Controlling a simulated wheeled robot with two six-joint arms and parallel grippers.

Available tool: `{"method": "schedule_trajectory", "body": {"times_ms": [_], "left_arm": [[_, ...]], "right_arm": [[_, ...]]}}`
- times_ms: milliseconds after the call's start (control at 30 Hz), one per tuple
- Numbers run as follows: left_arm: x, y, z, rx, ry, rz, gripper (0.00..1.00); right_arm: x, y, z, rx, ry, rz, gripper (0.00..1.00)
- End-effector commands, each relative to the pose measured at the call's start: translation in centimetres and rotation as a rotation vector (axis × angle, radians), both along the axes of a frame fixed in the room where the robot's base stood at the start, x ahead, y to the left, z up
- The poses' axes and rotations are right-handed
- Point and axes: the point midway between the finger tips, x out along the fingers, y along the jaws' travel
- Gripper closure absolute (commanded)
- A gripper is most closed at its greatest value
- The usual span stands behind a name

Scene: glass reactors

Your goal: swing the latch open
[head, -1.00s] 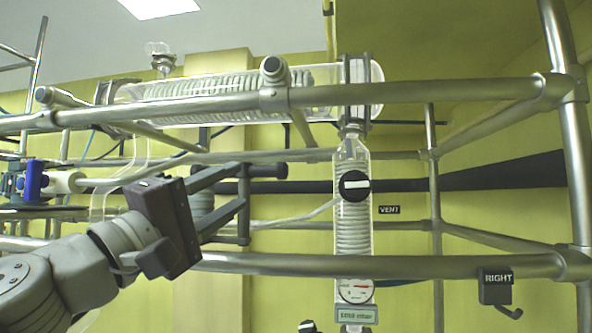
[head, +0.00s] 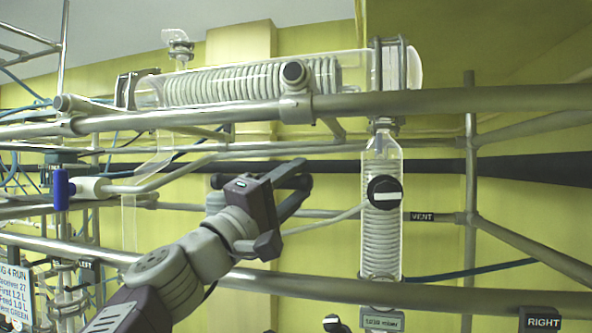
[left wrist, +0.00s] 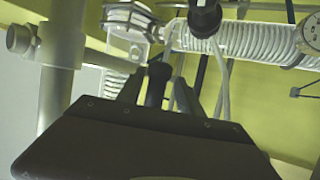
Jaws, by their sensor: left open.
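My left gripper (head: 292,184) is in front of the frame, left of the upright glass column, with its fingers pointing right and up. In the left wrist view its two fingers (left wrist: 158,86) stand apart. A dark rod with a rounded end (left wrist: 157,74) shows between them there; I cannot tell whether they touch it. It may be the latch's handle, but no latch can be made out for certain. The glass column (head: 381,235) carries a black knob with a white bar (head: 385,192). This knob also shows in the left wrist view (left wrist: 205,18). My right gripper is out of view.
A horizontal coiled glass condenser (head: 250,80) lies above. A blue-handled valve (head: 62,189) is at left. A VENT label (head: 422,217) and a RIGHT sign (head: 541,322) are at right.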

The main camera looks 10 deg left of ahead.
Motion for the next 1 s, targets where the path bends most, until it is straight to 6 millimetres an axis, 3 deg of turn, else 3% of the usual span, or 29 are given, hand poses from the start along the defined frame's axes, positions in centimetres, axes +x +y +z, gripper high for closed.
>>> {"method": "schedule_trajectory", "body": {"times_ms": [167,333,367,1000], "left_arm": [[-0.01,-0.01,-0.05,0.000,-0.001,0.000,0.57],[-0.04,-0.02,-0.02,0.000,-0.001,-0.001,0.98],[-0.05,-0.03,0.00,0.000,-0.002,-0.001,1.00],[-0.04,-0.07,-0.05,-0.001,0.000,-0.004,1.00]], "right_arm": [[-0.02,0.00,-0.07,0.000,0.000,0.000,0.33],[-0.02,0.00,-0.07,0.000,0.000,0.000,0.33],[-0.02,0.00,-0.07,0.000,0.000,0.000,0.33],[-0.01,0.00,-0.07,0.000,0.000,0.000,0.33]]}}
